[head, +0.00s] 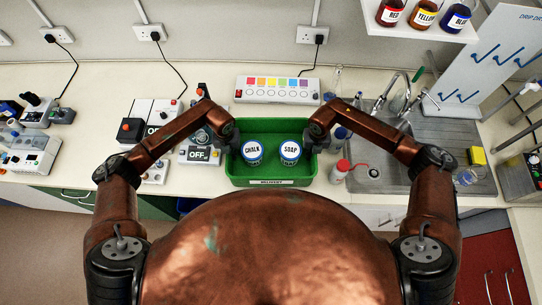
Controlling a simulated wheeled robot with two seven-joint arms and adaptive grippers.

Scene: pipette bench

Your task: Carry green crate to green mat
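The green crate (272,181) stands on the bench in the middle of the head view, close to its front edge. It is upright and has a label on its front wall. Two white jars with blue rims, marked CHALK (253,152) and SOAP (290,152), stand in it. My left gripper (232,146) is at the crate's left wall and my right gripper (312,146) is at its right wall. Their fingers are small and dark, so I cannot tell whether they are closed on the walls. I see no green mat.
A strip of coloured squares (277,89) lies behind the crate. A device reading OFF (200,155) stands left of it. A red-capped bottle (340,172) and the sink (385,160) are on the right. Bare bench (85,140) shows further left.

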